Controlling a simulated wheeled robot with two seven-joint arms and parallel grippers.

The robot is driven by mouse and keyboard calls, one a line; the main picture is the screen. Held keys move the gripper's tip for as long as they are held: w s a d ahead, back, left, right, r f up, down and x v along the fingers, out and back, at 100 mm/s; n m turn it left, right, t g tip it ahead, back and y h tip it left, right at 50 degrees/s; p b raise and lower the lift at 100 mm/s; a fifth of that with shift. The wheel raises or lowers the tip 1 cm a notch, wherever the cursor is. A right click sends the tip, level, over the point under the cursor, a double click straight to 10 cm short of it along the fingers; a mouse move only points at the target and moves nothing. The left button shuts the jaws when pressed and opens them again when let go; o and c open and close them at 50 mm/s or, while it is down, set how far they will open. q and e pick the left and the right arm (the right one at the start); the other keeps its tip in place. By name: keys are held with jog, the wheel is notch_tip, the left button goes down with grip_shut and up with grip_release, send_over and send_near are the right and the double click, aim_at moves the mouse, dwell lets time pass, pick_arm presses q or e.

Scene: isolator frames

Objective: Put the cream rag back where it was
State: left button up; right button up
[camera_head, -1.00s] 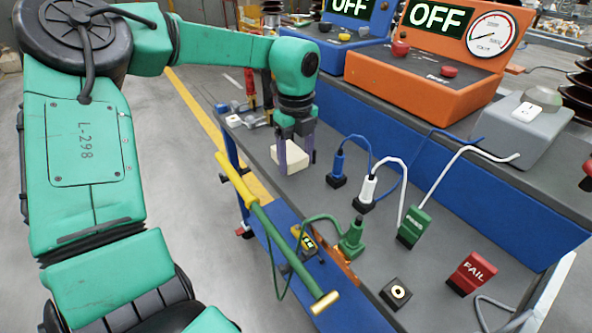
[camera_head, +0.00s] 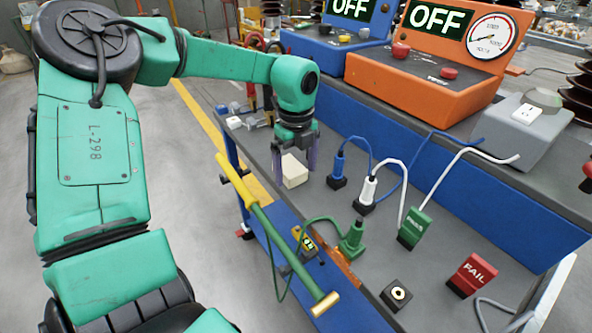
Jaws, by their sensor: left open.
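The cream rag (camera_head: 294,172) looks like a small pale folded block. It sits on the grey bench top near its left end, to the left of the blue plug. My left gripper (camera_head: 295,166) is above and around it, pointing down, with its two purple-grey fingers spread apart on either side. Gaps show between the fingers and the rag, so the gripper is open. The rag's far side is partly hidden by the gripper. My right gripper is not in view.
A blue plug (camera_head: 338,168), a white plug (camera_head: 367,190) and a green plug (camera_head: 353,238) stand on the bench. A yellow-and-green rod (camera_head: 270,228) runs along the front edge. The PASS block (camera_head: 413,230) and FAIL block (camera_head: 471,274) stand to the right. Orange console (camera_head: 432,72) behind.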

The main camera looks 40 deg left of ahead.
aim_at(296, 172)
pick_arm(q)
notch_tip(296, 172, up, 11)
jog(key=shift+r, duration=0.15)
dwell(0.4)
